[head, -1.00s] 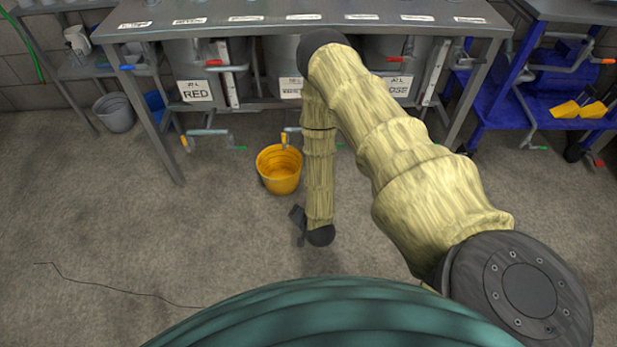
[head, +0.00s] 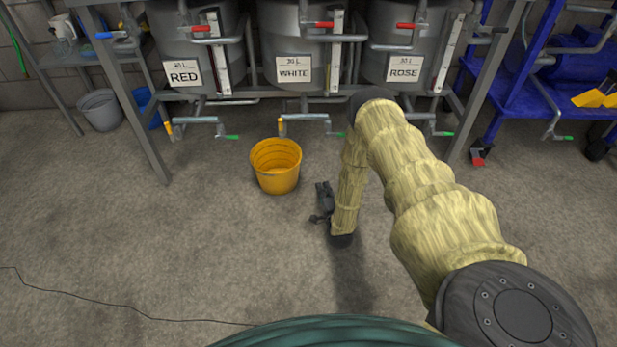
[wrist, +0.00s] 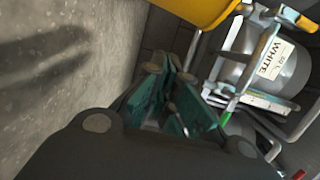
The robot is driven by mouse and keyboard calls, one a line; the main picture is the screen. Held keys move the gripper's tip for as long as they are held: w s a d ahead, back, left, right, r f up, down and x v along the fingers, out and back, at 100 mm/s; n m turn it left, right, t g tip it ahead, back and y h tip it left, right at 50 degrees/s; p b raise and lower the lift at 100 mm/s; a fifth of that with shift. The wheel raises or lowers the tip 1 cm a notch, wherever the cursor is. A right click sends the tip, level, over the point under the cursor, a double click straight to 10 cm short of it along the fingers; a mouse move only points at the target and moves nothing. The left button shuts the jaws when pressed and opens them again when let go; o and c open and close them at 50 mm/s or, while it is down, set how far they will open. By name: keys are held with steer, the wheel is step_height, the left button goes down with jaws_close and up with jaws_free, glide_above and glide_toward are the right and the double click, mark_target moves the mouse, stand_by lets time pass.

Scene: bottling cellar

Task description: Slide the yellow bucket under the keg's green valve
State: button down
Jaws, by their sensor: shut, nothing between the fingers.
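The yellow bucket (head: 276,178) stands upright on the floor in front of the keg labelled WHITE (head: 295,45). Its rim shows at the top of the wrist view (wrist: 195,10). Green-tipped valves hang below the kegs; the one below WHITE (head: 337,134) is to the right of and beyond the bucket. A green piece also shows in the wrist view (wrist: 228,113) by that keg.
Kegs labelled RED (head: 185,72) and ROSE (head: 404,66) flank the WHITE keg, between metal stand legs. A grey bucket (head: 101,110) stands at far left and a blue cart (head: 510,95) at right. A thin cable (head: 90,297) crosses the floor. Open floor lies before the kegs.

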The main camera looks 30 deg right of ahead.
steer(key=shift+d+f, duration=0.15)
steer(key=shift+d, duration=0.15)
steer(key=shift+w+d+b, duration=0.2)
steer(key=shift+w+b, duration=0.2)
steer(key=shift+w, duration=0.2)
steer(key=b+x, duration=0.5)
steer(key=x, duration=0.4)
steer(key=shift+w+a+b, duration=0.3)
steer(key=shift+a, duration=0.2)
steer(key=shift+w+a+b, duration=0.25)
steer(key=shift+w+a, duration=0.05)
steer(key=shift+a, duration=0.2)
steer(key=shift+w+a+b, duration=0.3)
steer(key=shift+w+a, duration=0.1)
steer(key=shift+a, duration=0.2)
steer(key=shift+a+r, duration=0.1)
steer(key=shift+r, duration=0.1)
